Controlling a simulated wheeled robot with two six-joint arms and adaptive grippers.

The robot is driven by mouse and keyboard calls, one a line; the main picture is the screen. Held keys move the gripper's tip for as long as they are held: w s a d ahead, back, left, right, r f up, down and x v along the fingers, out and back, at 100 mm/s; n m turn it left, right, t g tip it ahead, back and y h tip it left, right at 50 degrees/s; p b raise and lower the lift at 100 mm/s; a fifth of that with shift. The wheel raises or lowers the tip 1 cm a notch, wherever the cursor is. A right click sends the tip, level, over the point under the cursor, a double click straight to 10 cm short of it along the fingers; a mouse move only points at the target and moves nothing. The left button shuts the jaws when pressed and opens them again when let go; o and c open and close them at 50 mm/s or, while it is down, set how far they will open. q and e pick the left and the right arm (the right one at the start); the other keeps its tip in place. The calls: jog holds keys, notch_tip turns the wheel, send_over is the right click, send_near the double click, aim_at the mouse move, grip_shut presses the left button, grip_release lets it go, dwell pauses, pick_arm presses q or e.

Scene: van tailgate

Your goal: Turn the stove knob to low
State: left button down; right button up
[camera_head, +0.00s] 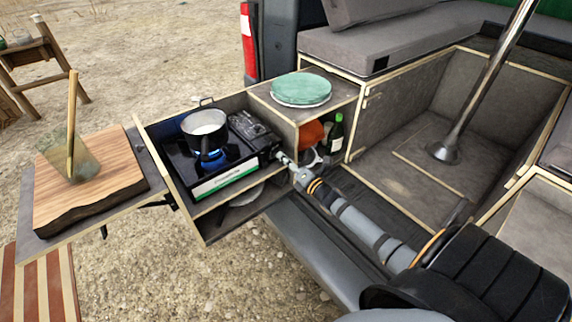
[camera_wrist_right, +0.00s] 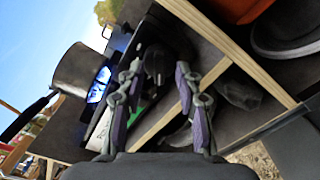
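The camp stove (camera_head: 215,168) sits in the pulled-out drawer, with a blue flame (camera_head: 212,160) burning under a pot (camera_head: 205,128) of white contents. My right gripper (camera_head: 282,158) is at the stove's right end in the head view. In the right wrist view, the two fingers of my right gripper (camera_wrist_right: 157,78) stand apart. A dark rounded part, seemingly the stove knob (camera_wrist_right: 156,62), lies between and just beyond the fingertips; I cannot tell whether they touch it. The knob is hidden by the gripper in the head view. The knob's setting cannot be read. My left gripper is not in view.
A cutting board (camera_head: 100,182) with a tilted glass (camera_head: 75,160) is at the left. Green plates (camera_head: 301,89) rest on the cabinet beside the drawer. A green bottle (camera_head: 337,132) and an orange item (camera_head: 311,134) stand in the cubby below, close to my right gripper.

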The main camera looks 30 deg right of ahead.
jog(key=shift+w, duration=0.15)
grip_shut()
jog(key=shift+m, duration=0.4)
jog(key=shift+m+p, duration=1.7)
jog(key=shift+m, duration=6.4)
